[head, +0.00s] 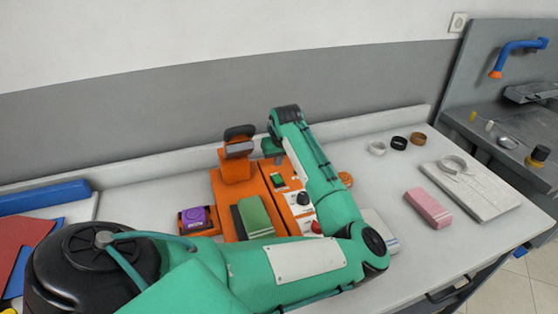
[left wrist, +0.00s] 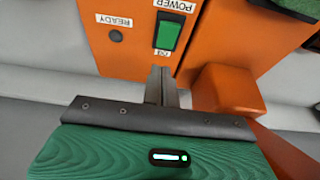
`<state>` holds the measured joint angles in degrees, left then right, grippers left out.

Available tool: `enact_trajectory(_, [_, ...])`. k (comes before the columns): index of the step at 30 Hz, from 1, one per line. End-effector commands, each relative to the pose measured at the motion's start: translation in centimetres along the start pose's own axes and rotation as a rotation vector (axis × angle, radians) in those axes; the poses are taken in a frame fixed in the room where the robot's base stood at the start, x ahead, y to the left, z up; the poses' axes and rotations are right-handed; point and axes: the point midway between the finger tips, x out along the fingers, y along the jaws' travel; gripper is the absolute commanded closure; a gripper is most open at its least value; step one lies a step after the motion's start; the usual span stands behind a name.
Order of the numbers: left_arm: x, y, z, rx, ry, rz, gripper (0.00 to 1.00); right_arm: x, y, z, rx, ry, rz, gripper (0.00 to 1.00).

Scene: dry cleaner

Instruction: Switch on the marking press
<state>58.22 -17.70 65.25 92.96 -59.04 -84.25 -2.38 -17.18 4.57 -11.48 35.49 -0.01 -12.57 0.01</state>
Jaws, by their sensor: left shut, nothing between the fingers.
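The orange marking press (head: 238,196) stands on the white table, partly hidden behind my left arm. Its green rocker switch (head: 278,181) shows in the head view. In the left wrist view the switch (left wrist: 168,35) sits in a black frame under the label POWER, which appears upside down. A small round READY lamp (left wrist: 115,36) beside it looks dark grey. My left gripper (left wrist: 160,70) is shut and empty, its fingertips just below the switch by the small label at its end. I cannot tell whether they touch the panel. My right gripper is out of view.
A purple-topped pad (head: 195,217) sits left of the press. A pink block (head: 428,207), a white slab (head: 482,190) and several rings (head: 398,142) lie to the right. Blue and red folders (head: 22,245) lie at the left. The table right of my arm has free room.

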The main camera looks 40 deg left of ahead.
Motion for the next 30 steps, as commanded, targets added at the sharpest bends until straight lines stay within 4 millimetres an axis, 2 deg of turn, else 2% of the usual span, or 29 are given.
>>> enact_trajectory(6, [-4.7, 0.0, -1.8, -0.002, 0.003, 0.003, 1.00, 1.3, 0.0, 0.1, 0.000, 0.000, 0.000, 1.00])
enact_trajectory(13, [-8.3, 0.0, -3.1, -0.001, 0.002, 0.001, 1.00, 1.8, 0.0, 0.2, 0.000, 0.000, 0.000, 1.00])
enact_trajectory(18, [-9.3, 0.0, -3.4, 0.000, 0.000, 0.000, 1.00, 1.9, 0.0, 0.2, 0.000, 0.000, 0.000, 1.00])
enact_trajectory(30, [-9.4, 0.0, -3.5, 0.000, -0.001, 0.000, 1.00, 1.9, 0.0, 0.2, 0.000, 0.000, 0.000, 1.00])
